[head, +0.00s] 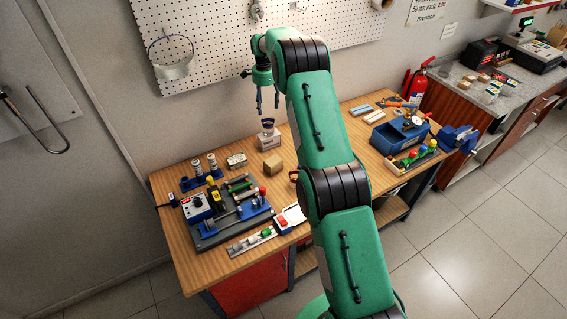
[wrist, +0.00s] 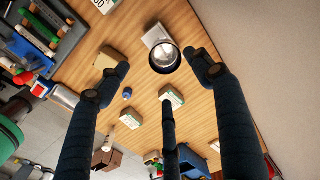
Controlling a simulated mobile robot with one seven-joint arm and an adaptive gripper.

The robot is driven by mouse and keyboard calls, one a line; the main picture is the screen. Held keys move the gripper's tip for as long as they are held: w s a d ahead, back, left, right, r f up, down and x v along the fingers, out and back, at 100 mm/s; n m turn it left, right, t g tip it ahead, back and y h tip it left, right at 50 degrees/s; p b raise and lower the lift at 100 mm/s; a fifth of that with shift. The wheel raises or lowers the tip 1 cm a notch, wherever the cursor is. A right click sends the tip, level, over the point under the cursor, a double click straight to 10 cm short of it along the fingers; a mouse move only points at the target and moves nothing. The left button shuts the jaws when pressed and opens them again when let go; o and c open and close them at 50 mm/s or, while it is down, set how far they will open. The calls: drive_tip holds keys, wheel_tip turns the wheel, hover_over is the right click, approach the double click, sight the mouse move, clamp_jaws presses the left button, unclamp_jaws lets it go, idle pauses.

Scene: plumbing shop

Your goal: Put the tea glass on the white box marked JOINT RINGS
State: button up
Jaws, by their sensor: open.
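The tea glass (head: 267,126) is small and dark-looking in the head view. It appears to stand upright on a white box (head: 267,140) near the wall side of the workbench. In the wrist view I look down into the glass (wrist: 165,59), with the white box (wrist: 157,36) partly behind it. The box's marking is not readable. My gripper (head: 268,105) points down above the glass, with its fingers apart. In the wrist view the fingers of my gripper (wrist: 162,80) spread around empty space, and the glass shows near the right fingertip. I see no finger closed on it.
A brown carton (head: 272,165) and a small pale box (head: 237,160) lie nearby on the wooden workbench (head: 185,252). A blue fixture (head: 215,208) with tools stands at left. A blue bin (head: 398,135) and a vise (head: 455,138) are at right. The pegboard wall (head: 215,45) is behind.

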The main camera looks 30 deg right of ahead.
drive_tip(key=s+a+r+n+t, duration=0.15)
drive_tip(key=s+a+r, duration=0.25)
drive_tip(key=r, duration=0.6)
drive_tip(key=s+a+r+n, duration=0.2)
drive_tip(key=s+a+r, duration=0.2)
drive_tip(key=r, duration=0.5)
drive_tip(key=s+a+r+n+t, duration=0.1)
drive_tip(key=s+a+r+n, duration=0.1)
drive_tip(key=s+a+r, duration=0.4)
drive_tip(key=s+a+r+n, duration=0.2)
drive_tip(key=s+r+n, duration=0.1)
drive_tip(key=s+r, duration=0.65)
drive_tip(key=s+a+r+n+t, duration=0.1)
drive_tip(key=s+a+n, duration=0.25)
drive_tip(key=s, duration=1.15)
drive_tip(key=s+a+n+t, duration=0.1)
drive_tip(key=s+a+n, duration=0.3)
drive_tip(key=s, duration=1.1)
drive_tip(key=s+a+f+n, duration=0.1)
drive_tip(key=s+f, duration=0.3)
drive_tip(key=s, duration=0.6)
drive_tip(key=shift+s+a+f+t, duration=0.2)
drive_tip(key=shift+a+f+t, duration=0.2)
drive_tip(key=shift+a, duration=0.3)
wheel_tip(320, 180, down, 16)
drive_tip(key=b, duration=1.6)
